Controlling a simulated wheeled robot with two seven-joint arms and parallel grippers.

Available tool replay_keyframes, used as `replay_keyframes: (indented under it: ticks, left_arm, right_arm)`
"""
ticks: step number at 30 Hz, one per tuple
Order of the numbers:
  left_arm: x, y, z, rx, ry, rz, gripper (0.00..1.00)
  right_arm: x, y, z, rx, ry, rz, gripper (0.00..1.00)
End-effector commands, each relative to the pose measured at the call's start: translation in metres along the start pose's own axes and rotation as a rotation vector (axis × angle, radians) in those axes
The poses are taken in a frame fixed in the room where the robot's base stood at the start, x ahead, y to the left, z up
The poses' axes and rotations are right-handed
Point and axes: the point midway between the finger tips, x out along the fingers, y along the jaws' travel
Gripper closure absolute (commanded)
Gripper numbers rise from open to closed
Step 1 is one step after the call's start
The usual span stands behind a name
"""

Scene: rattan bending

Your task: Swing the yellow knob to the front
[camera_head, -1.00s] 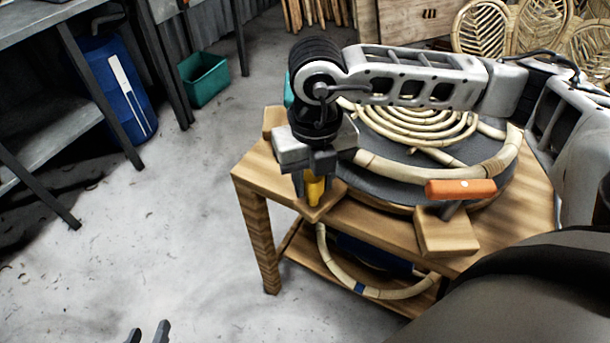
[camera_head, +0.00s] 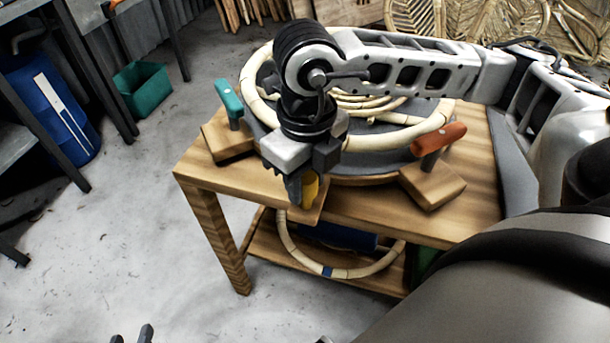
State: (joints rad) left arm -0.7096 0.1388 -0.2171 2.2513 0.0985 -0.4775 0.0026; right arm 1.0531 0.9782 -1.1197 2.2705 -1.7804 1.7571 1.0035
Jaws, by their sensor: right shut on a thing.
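The yellow knob (camera_head: 310,187) is at the front edge of the round table-top fixture, mostly hidden by my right gripper. My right gripper (camera_head: 303,190) comes down from above and is shut on it. The wooden piece (camera_head: 312,212) under the knob shows just below the fingers. My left gripper (camera_head: 132,336) shows only as two dark fingertips at the bottom edge, apart with nothing between them, over the floor and well away from the table.
A teal knob (camera_head: 229,100) stands on a wooden block at left, an orange knob (camera_head: 438,138) on another at right. A rattan ring (camera_head: 427,130) lies on the round fixture. The wooden table (camera_head: 200,178) has a lower shelf with another hoop (camera_head: 372,268).

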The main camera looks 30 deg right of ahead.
Motion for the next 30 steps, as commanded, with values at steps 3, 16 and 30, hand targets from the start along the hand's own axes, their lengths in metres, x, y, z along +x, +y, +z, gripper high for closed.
replay_keyframes:
  ticks: [3, 16, 30]
  left_arm:
    - [-0.001, 0.000, -0.001, 0.000, 0.000, 0.001, 0.64]
    - [0.000, 0.001, 0.002, 0.000, -0.005, 0.002, 0.64]
    - [-0.002, 0.001, 0.002, -0.002, -0.014, 0.001, 0.64]
  right_arm:
    - [-0.002, 0.000, 0.001, -0.003, -0.003, 0.001, 1.00]
    - [-0.002, 0.000, 0.000, -0.003, -0.003, 0.000, 0.44]
    - [-0.039, 0.000, 0.002, -0.004, -0.009, 0.000, 0.44]
